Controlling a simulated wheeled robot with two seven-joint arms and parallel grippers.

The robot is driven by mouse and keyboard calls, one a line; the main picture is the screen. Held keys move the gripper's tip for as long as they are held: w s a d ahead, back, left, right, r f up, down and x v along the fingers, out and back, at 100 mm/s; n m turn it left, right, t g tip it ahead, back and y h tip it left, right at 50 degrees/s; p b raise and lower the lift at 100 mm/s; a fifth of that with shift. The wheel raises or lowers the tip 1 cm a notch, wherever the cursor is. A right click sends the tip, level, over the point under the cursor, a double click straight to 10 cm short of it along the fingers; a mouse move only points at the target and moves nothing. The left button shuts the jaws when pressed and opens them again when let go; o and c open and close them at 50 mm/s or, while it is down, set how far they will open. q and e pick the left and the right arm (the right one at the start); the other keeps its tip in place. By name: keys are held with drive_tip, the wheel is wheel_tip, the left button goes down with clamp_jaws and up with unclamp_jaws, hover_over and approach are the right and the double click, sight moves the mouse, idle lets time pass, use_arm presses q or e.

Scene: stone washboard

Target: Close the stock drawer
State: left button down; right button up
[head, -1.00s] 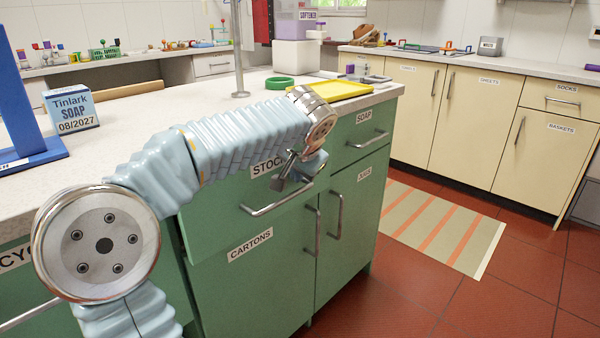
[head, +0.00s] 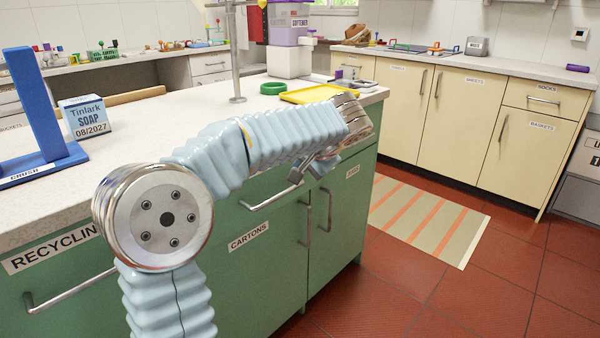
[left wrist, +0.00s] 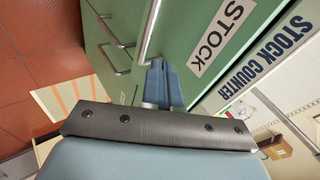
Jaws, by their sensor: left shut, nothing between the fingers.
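The stock drawer (left wrist: 190,25) is a green front with a STOCK label (left wrist: 215,38) and a silver bar handle (left wrist: 150,32) in the left wrist view. In the head view the handle (head: 270,195) shows below my left arm, which hides the label and much of the drawer front. How far the drawer stands out cannot be told clearly. My left gripper (head: 298,174) is shut and empty, its tips at or close to the drawer front beside the handle; contact is unclear. Its fingers (left wrist: 160,85) also show in the left wrist view. My right gripper is not in view.
The CARTONS door (head: 250,265) is below the drawer and the RECYCLING drawer (head: 70,275) is to the left. Red floor is open at right.

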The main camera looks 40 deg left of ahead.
use_arm(q)
drive_tip(key=w+d+f+g+y+b, duration=0.1)
drive_tip(key=w+d+f+y+b, duration=0.5)
drive_tip(key=d+y, duration=0.4)
drive_tip(key=shift+m, duration=0.4)
drive_tip(key=a, duration=0.4)
drive_tip(key=w+a+p, duration=0.1)
drive_tip(key=a, duration=0.4)
drive_tip(key=a+f, duration=0.1)
drive_tip(key=a, duration=0.4)
drive_tip(key=shift+w, duration=0.4)
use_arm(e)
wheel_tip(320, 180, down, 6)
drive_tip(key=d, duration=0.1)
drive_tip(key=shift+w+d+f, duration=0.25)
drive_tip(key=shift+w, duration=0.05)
use_arm(q)
drive_tip(key=a, duration=0.4)
drive_tip(key=shift+w+a, duration=0.15)
drive_tip(key=shift+w, duration=0.05)
drive_tip(key=shift+a+r, duration=0.15)
drive_tip(key=shift+a, duration=0.05)
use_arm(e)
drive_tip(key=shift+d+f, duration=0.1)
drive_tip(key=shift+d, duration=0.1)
